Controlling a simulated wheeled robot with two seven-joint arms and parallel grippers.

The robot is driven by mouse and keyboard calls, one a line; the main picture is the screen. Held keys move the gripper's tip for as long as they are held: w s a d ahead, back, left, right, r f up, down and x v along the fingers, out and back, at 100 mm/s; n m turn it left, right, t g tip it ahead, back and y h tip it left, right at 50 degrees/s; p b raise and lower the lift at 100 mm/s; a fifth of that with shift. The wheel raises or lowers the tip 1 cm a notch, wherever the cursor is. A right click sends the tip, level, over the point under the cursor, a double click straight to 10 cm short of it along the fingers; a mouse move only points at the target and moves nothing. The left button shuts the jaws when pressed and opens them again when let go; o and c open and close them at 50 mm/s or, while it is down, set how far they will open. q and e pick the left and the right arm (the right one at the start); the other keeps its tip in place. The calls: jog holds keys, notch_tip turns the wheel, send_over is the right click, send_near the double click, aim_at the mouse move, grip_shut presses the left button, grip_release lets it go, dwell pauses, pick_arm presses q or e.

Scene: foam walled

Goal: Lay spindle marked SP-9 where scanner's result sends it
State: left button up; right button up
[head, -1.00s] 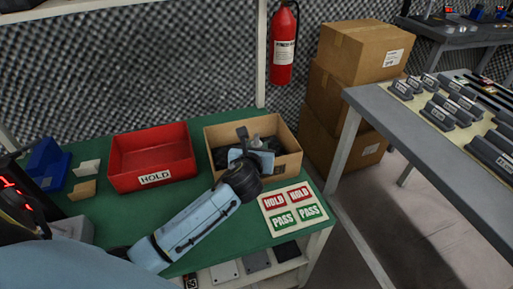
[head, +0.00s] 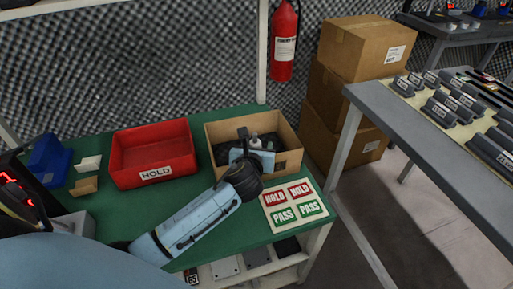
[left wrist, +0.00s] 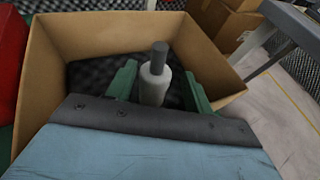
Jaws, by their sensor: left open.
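A pale grey spindle (left wrist: 154,88) with a darker, narrower top stands roughly upright in the cardboard box (left wrist: 52,75). No mark on it can be read. In the head view the spindle (head: 256,142) shows just beyond my left gripper (head: 248,150), over the box (head: 289,161). My left gripper (left wrist: 159,86) is open, its two green fingers on either side of the spindle with gaps visible. The spindle's lower end is hidden by the gripper body. A device with red lit characters (head: 14,190), perhaps the scanner, is cut off at the left edge. My right gripper is out of view.
A red HOLD bin (head: 155,174) stands left of the box on the green table (head: 110,215). A card with HOLD and PASS labels (head: 294,206) lies at the right. A blue bin (head: 48,160) sits far left. A grey-edged table (head: 400,130) bears several dark blocks.

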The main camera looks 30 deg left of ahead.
pick_arm(q)
jog(key=shift+r, duration=0.7)
jog(key=p+v, duration=0.4)
jog(key=v, duration=0.8)
jog(key=shift+f, duration=0.2)
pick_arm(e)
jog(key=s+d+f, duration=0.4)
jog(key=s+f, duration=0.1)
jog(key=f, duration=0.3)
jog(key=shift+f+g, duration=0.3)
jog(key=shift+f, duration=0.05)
